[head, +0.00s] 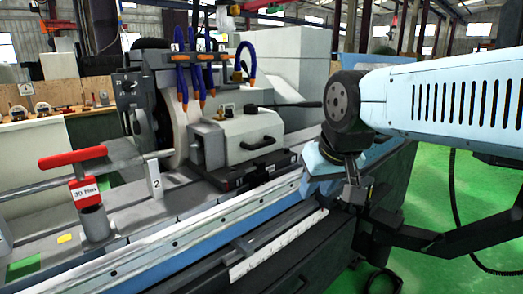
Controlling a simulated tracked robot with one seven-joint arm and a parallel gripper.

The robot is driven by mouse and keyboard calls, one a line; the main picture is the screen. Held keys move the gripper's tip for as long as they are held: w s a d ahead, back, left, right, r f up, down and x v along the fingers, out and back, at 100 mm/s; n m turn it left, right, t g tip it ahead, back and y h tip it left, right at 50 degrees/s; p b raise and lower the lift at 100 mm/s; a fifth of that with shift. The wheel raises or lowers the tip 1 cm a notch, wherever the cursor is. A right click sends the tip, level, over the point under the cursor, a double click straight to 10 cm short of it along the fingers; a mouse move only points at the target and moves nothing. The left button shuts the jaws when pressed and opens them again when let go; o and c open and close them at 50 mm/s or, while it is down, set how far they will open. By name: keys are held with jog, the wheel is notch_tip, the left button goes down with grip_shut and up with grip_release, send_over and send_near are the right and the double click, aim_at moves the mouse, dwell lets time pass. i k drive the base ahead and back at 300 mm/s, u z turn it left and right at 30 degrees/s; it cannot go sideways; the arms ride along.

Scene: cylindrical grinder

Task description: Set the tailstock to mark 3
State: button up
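A grey block-shaped unit (245,138), which looks like the tailstock, sits on a dark base on the machine bed in the middle of the head view. It has a black front handle (258,143) and a long black lever (292,104) pointing right. A white strip with fine marks (278,246), like a scale, lies along the front of the machine; its numbers are too small to read. My gripper (352,196) is at the right, in front of the bed and apart from the tailstock and lever. Its fingers are dark and unclear, so I cannot tell whether it is open.
A red T-handled tool (80,165) labelled "3D Pins" stands in a grey cup (95,222) at the left. A plate marked 2 (155,184) stands on the bed. Blue hoses (182,78) hang above. A wooden bench (30,125) is behind left.

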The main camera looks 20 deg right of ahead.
aim_at(241, 139)
jog(key=k, duration=1.05)
jog(key=z, duration=0.3)
jog(key=i, duration=0.5)
jog(key=z, duration=0.55)
jog(key=i, duration=1.15)
jog(key=u, duration=0.65)
